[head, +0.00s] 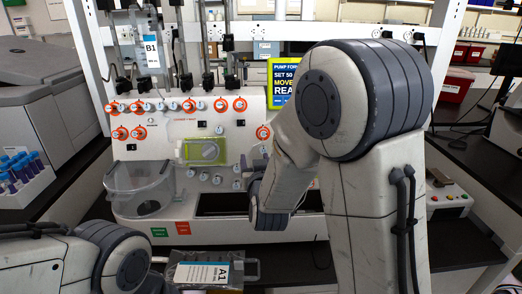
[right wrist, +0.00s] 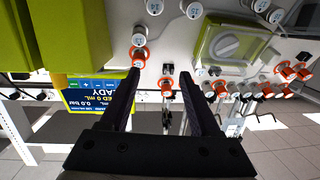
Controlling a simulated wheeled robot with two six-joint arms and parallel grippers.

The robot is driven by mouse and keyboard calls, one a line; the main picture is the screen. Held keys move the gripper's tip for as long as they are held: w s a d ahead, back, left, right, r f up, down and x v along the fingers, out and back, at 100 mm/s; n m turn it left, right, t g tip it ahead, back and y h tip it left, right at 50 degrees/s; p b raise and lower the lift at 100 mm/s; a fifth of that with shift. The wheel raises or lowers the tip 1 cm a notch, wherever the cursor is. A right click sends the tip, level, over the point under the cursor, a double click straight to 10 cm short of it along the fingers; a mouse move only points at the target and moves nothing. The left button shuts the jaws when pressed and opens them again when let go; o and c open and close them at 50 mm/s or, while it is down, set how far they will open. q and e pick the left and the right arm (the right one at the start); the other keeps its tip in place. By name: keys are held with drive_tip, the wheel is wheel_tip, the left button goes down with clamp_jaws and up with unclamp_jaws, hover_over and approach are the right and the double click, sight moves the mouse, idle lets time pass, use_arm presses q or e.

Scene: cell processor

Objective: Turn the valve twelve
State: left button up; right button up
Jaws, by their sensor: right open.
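The cell processor (head: 225,112) has rows of round valve knobs with orange rings on its white front panel. I cannot read which knob is twelve. One orange-ringed knob (head: 263,132) sits alone at the right, below the screen. My right gripper (head: 254,168) is in front of the panel's right part, partly hidden by my arm. In the right wrist view its fingers (right wrist: 160,78) are open and empty. An orange-ringed knob (right wrist: 167,83) shows between them, and another (right wrist: 138,54) is by the left fingertip; contact is unclear. My left arm is at the lower left, its fingers not distinguishable.
A yellow-framed screen (head: 284,80) stands above the panel's right side. A green-covered pump (head: 203,151) and a clear bowl (head: 145,187) are on the panel. A bag labelled A1 (head: 207,272) lies in front; bag B1 (head: 151,52) hangs above.

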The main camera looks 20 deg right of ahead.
sight(264, 136)
drive_tip(key=shift+m+t+h, duration=0.4)
drive_tip(key=shift+t+h, duration=0.2)
drive_tip(key=shift+h, duration=0.3)
drive_tip(key=w+d, duration=0.2)
drive_tip(key=w, duration=0.1)
drive_tip(key=w+d+p, duration=0.1)
drive_tip(key=w+d, duration=0.1)
drive_tip(key=w, duration=0.2)
drive_tip(key=w+d+p, duration=0.1)
drive_tip(key=w+d, duration=0.1)
drive_tip(key=w, duration=0.1)
drive_tip(key=shift+w+r, duration=0.15)
drive_tip(key=shift+r, duration=0.15)
clamp_jaws()
